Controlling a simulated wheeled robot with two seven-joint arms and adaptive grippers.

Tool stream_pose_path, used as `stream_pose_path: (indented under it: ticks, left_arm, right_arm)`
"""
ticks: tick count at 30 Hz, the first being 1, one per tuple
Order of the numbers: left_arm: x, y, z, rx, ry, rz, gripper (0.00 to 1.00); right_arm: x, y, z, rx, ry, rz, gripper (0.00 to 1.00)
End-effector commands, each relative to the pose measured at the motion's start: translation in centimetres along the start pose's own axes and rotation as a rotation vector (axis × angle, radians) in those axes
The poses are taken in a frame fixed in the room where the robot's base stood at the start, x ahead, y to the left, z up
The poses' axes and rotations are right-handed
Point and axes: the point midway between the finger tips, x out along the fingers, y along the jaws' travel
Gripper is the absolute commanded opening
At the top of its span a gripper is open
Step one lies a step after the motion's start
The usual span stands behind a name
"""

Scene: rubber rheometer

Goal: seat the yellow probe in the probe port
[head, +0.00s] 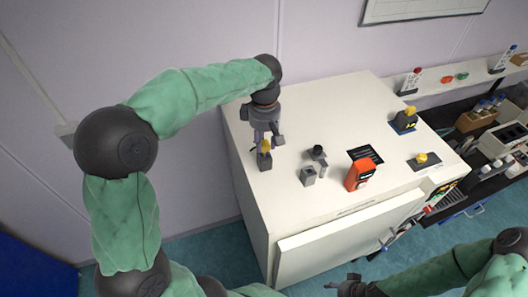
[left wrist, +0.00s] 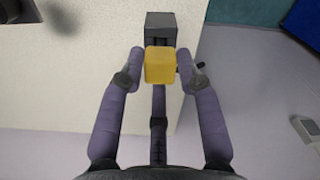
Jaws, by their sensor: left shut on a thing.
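The yellow probe (head: 265,146) is at the left part of the white cabinet top, at a small grey block (head: 264,161). In the left wrist view the yellow probe (left wrist: 160,66) sits between the purple fingers of my left gripper (left wrist: 161,62), which is shut on it. The grey block (left wrist: 160,25) shows just beyond it. I cannot tell whether the probe rests in the block or is clear of it. My left gripper (head: 266,138) hangs over the block in the head view. My right gripper (head: 346,287) is low at the bottom edge, its jaws unclear. I cannot make out which fixture is the probe port.
On the white cabinet top (head: 300,215) stand a grey socket block (head: 308,176), a dark grey fixture (head: 318,155) and an orange handheld meter (head: 360,174). A yellow knob (head: 421,158) and a yellow-topped blue-based item (head: 405,121) are to the right. The front left top is bare.

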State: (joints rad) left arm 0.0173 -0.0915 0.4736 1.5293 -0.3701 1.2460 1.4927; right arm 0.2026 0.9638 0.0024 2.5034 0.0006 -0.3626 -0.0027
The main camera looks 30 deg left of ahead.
Motion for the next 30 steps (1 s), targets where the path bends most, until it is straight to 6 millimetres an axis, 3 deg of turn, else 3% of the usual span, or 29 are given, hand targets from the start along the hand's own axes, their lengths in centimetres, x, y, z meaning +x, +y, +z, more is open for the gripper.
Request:
stream_pose_path:
  ticks: [22, 30]
  left_arm:
    - [-4.7, 0.1, 0.0, 0.0, 0.0, 0.001, 0.02]
    - [-5.1, 0.1, 0.0, 0.0, 0.0, 0.001, 0.02]
  right_arm:
    - [-3.4, -1.2, 0.1, 0.0, 0.0, 0.0, 0.52]
    - [-3.6, -1.3, 0.1, 0.0, 0.0, 0.0, 0.52]
